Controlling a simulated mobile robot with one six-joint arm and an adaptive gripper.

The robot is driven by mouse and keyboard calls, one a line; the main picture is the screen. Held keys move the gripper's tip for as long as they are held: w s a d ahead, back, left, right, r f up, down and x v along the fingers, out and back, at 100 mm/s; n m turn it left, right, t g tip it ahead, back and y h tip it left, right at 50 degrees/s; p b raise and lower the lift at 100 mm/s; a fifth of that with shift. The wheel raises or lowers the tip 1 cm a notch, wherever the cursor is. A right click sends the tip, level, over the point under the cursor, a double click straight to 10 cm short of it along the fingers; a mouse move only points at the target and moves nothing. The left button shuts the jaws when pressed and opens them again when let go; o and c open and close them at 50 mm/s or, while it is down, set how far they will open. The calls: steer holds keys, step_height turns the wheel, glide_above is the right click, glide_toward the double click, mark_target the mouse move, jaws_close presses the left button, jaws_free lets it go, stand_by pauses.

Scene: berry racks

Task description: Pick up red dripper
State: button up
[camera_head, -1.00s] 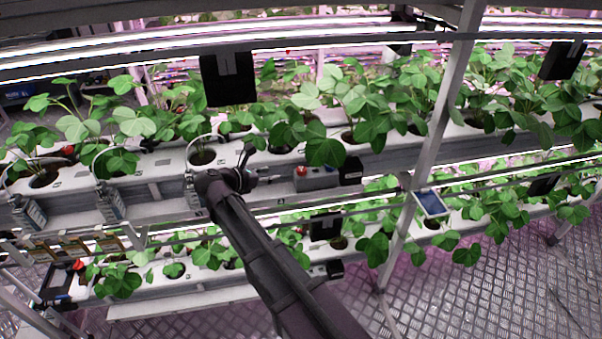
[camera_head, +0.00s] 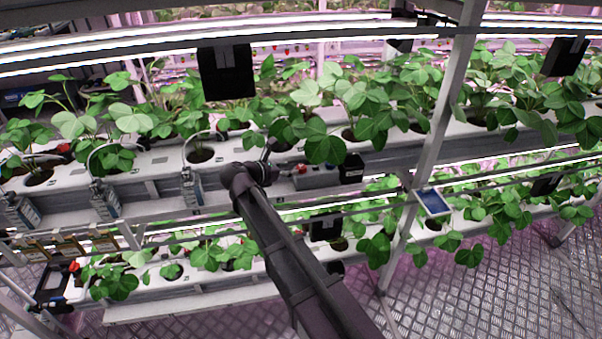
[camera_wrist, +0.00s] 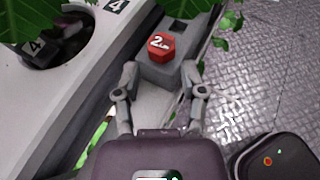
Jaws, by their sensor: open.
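The red dripper (camera_wrist: 161,47) is a red hexagonal piece marked with a 2. It sits on a grey block (camera_wrist: 158,72) in the upper middle of the wrist view. In the head view the red dripper (camera_head: 301,168) is a small red spot on the grey block, just right of my arm's end. My gripper (camera_wrist: 160,72) is open and empty. Its two fingers are spread at the near end of the block, with the dripper just beyond the fingertips. In the head view my gripper is mostly hidden behind my own wrist.
A white planting gutter (camera_wrist: 75,108) with strawberry plants runs along the left of the wrist view. Leaves (camera_wrist: 205,8) hang close beyond the dripper. A black box (camera_head: 351,168) sits at the block's right end. A slanted metal post (camera_head: 440,120) stands farther right.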

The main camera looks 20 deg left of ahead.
mark_target(303, 165)
steer(key=shift+w+d+f, duration=0.15)
steer(key=shift+w, duration=0.2)
steer(key=shift+b+x, duration=0.95)
steer(key=shift+x, duration=1.65)
steer(key=shift+d, duration=0.1)
steer(key=c, duration=0.5)
steer(key=shift+r, duration=0.2)
